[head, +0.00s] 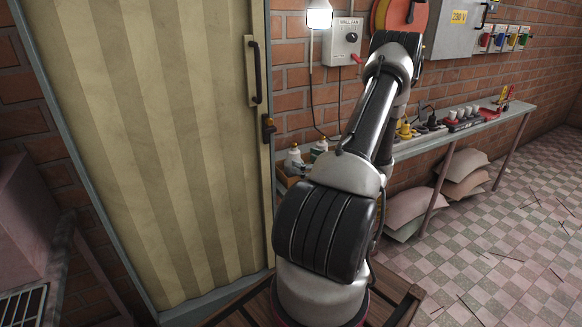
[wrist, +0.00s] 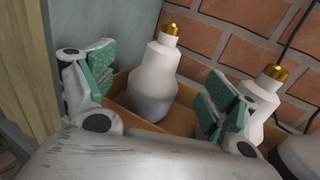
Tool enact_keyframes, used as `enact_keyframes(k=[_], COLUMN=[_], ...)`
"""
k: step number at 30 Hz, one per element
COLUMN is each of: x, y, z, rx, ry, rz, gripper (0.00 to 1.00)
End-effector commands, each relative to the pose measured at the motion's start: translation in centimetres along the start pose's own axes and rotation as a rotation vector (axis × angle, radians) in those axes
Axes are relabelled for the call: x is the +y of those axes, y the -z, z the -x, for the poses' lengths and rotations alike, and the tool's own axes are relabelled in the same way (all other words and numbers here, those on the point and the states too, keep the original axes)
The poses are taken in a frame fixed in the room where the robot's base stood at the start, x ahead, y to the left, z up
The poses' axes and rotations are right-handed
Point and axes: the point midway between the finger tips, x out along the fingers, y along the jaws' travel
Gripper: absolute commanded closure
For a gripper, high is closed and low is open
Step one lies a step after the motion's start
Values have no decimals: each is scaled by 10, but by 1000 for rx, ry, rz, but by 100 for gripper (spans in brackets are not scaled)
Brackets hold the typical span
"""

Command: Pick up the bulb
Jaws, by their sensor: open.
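A white, bulb-shaped thing with a brass-coloured cap, which I take for the bulb (wrist: 160,75), stands upright in a brown box in the wrist view. My gripper (wrist: 157,88) is open, with one green-padded finger on each side of it. It is between or just beyond the fingers; I cannot tell how deep, and I see no clear contact. A second one like it (wrist: 268,88) stands to the right, partly behind the right finger. In the head view, small white capped things (head: 293,156) show left of my arm. My gripper is not clearly visible there.
The box (wrist: 122,80) has low walls around the bulb. A brick wall (wrist: 215,45) is close behind, and a wooden edge (wrist: 33,80) stands at left. In the head view, a tall striped panel (head: 150,130) is left, and a cluttered shelf (head: 480,122) runs right.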

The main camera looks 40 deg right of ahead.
Motion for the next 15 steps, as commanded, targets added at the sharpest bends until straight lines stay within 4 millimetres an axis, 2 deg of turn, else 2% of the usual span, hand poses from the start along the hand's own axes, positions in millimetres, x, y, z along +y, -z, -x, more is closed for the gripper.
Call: enact_keyframes(k=[9, 15], x=[2, 1], y=[2, 2], z=[-46, -52], rx=[1, 1], ry=[-4, -1], rz=[0, 0], gripper=[13, 13])
